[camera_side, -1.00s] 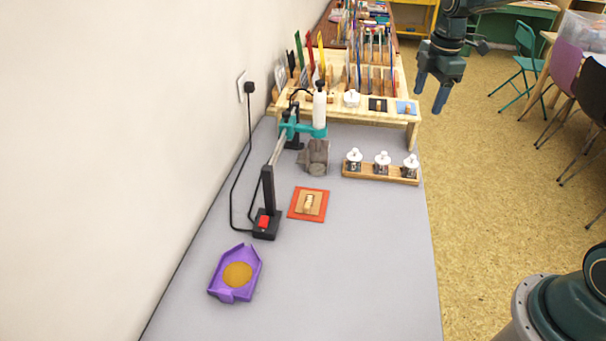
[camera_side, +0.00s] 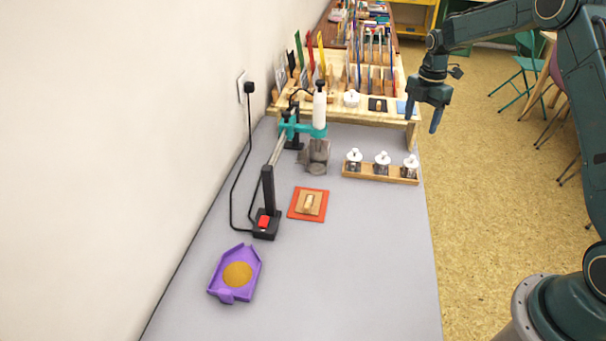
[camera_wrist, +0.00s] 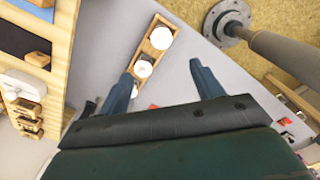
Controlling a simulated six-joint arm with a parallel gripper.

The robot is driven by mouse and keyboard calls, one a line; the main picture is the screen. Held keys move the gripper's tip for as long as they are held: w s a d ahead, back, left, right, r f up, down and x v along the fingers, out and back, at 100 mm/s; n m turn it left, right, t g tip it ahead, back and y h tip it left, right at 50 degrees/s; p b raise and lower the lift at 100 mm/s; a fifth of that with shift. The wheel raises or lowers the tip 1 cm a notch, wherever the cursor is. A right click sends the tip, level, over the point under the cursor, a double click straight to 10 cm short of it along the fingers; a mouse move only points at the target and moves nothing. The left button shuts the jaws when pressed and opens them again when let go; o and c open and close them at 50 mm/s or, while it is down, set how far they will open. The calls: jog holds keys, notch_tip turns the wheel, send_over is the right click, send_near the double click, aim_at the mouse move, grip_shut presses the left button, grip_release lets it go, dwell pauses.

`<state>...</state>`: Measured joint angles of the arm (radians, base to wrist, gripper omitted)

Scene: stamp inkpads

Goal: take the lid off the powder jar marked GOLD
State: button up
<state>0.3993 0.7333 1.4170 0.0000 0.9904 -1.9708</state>
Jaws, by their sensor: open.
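Three small powder jars with white knobbed lids stand in a row in a wooden rack (camera_side: 350,174): a left jar (camera_side: 354,158), a middle jar (camera_side: 382,163) and a right jar (camera_side: 410,166). All three lids are on. Their labels are too small to read, so I cannot tell which is GOLD. My gripper (camera_side: 423,126) is open and empty, above and behind the right jar near the table's right edge. In the wrist view my gripper's fingers (camera_wrist: 165,82) are spread apart, and white lids (camera_wrist: 160,37) show in the rack beyond them.
A wooden shelf (camera_side: 413,126) with upright cards and pads stands behind the rack, close to my gripper. A heat tool on a stand (camera_side: 268,190), a stamp on an orange mat (camera_side: 295,214) and a purple tray (camera_side: 250,254) lie to the left. The table front is clear.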

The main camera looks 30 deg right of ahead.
send_over(413, 156)
notch_tip(413, 156, down, 8)
jog(key=shift+w+a+r, duration=0.15)
dwell(0.3)
jog(key=f, duration=0.3)
jog(key=shift+d+f, duration=0.2)
jog(key=shift+f, duration=0.85)
jog(key=c, duration=1.1)
